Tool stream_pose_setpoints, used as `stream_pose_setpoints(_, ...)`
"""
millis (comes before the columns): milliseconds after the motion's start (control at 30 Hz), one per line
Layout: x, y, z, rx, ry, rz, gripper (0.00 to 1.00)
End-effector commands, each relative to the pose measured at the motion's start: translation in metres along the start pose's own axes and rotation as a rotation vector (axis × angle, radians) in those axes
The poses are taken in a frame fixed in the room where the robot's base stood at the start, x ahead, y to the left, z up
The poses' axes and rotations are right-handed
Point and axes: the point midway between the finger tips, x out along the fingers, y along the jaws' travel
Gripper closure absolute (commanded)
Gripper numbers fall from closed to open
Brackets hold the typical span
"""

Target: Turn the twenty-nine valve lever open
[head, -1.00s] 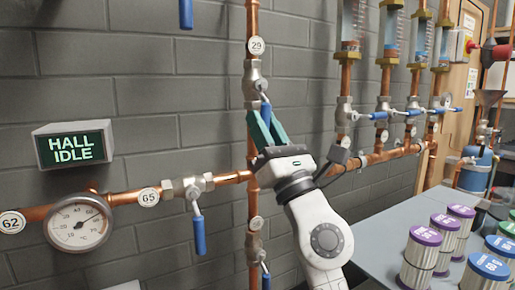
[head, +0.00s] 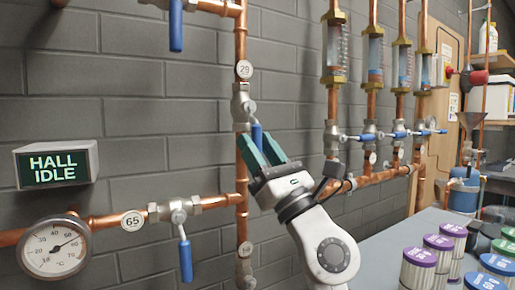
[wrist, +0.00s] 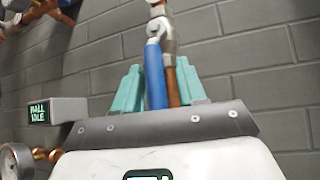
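The valve tagged 29 (head: 243,69) sits on a vertical copper pipe in the head view. Its metal body (head: 241,103) is below the tag, and its blue lever handle (head: 257,134) hangs down beside the pipe. My gripper (head: 261,150) has green fingers, one on each side of the handle's lower part. In the wrist view the handle (wrist: 155,75) stands between the two fingers, with gaps visible, so the gripper is open. The copper pipe runs behind the handle, nearer the right finger. I cannot tell whether a finger touches the handle.
Valve 65 (head: 179,212) with a hanging blue lever is lower left, near a dial gauge (head: 54,247) and the HALL IDLE sign (head: 55,164). Several blue-levered valves (head: 398,135) are at right. A grey table (head: 385,245) holds several lidded canisters.

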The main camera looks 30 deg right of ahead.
Motion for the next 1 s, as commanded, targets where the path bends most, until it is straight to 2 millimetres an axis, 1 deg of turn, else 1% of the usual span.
stream_pose_setpoints(267,0.000,0.002,0.001,0.001,-0.001,0.003,0.56)
stream_pose_setpoints(367,-0.006,0.001,0.000,0.001,-0.001,0.002,0.56)
stream_pose_setpoints(467,-0.020,0.001,-0.001,0.002,0.000,0.001,0.56)
stream_pose_setpoints(700,-0.068,0.000,-0.002,0.001,0.000,0.000,0.56)
stream_pose_setpoints(800,-0.085,0.000,-0.002,0.001,0.000,-0.001,0.56)
stream_pose_setpoints(900,-0.097,0.000,-0.002,0.001,0.000,0.000,0.56)
stream_pose_setpoints(1000,-0.105,0.000,-0.001,0.000,0.000,0.001,0.56)
